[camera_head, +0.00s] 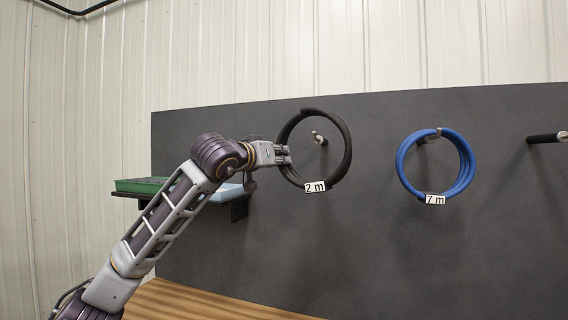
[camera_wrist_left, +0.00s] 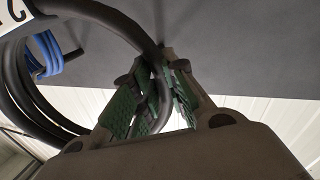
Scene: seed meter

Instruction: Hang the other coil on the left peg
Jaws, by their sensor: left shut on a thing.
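A black coil (camera_head: 345,160) with a "2 m" tag (camera_head: 315,187) is held upright in front of the dark panel. My left gripper (camera_head: 284,154) is shut on the coil's left side; in the left wrist view, the fingers (camera_wrist_left: 155,95) pinch the black coil (camera_wrist_left: 135,32). The left peg (camera_head: 319,138) shows inside the ring's opening, below its top and apart from it. I cannot tell how deep the peg reaches through the ring. A blue coil (camera_head: 466,160) with a "7 m" tag (camera_head: 435,199) hangs on the middle peg (camera_head: 430,136). My right gripper is out of view.
A bare right peg (camera_head: 547,138) sticks out of the dark panel (camera_head: 380,255). A shelf (camera_head: 239,209) with a green tray (camera_head: 140,186) and a light blue tray (camera_head: 226,193) stands at the left, behind my left arm. A wooden surface (camera_head: 205,303) lies below.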

